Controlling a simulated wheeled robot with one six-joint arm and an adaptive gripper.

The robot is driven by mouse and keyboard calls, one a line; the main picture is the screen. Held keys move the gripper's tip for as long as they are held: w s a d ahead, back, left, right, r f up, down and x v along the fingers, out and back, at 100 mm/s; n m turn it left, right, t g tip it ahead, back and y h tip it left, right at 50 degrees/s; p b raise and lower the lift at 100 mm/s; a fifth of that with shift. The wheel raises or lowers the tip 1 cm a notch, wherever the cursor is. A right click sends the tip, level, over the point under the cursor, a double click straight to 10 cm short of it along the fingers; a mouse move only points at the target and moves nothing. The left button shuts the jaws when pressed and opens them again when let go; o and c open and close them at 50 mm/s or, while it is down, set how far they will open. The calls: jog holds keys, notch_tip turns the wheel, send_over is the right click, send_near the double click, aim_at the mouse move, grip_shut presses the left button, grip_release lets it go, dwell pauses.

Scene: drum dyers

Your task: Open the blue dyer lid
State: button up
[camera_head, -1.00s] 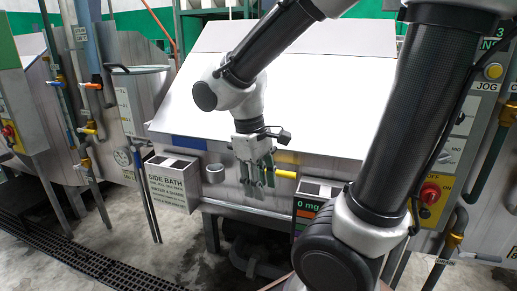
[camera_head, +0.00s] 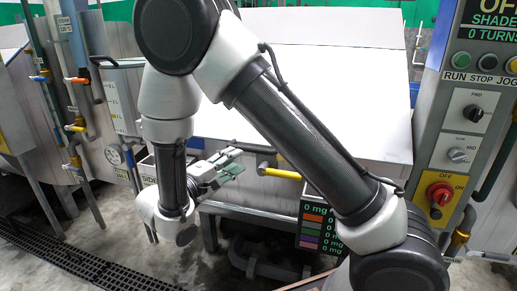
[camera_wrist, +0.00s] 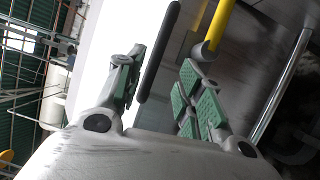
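The dyer's large white slanted lid (camera_head: 330,90) is down on its metal body in the head view. A blue patch at its lower left edge is mostly hidden behind my arm. A yellow handle (camera_head: 280,172) juts from the front, just right of my gripper (camera_head: 222,168). My gripper is open, its green-padded fingers apart and pointing right. In the wrist view my gripper (camera_wrist: 165,88) faces a dark rounded bar (camera_wrist: 159,52) with white panel behind it; nothing is visibly clamped. The yellow handle (camera_wrist: 219,25) lies beyond the right finger, apparently apart from it.
A control panel (camera_head: 460,135) with a red knob stands at the right. A display box (camera_head: 318,222) is under the dyer's front. Pipes and another machine (camera_head: 40,110) stand at the left. A floor grate (camera_head: 70,258) runs along the lower left.

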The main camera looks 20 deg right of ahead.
aim_at(250, 149)
jog(key=shift+m, duration=0.6)
jog(key=x, duration=0.8)
jog(key=shift+s+r, duration=0.1)
jog(key=shift+r, duration=0.2)
jog(key=shift+c, duration=0.3)
grip_shut()
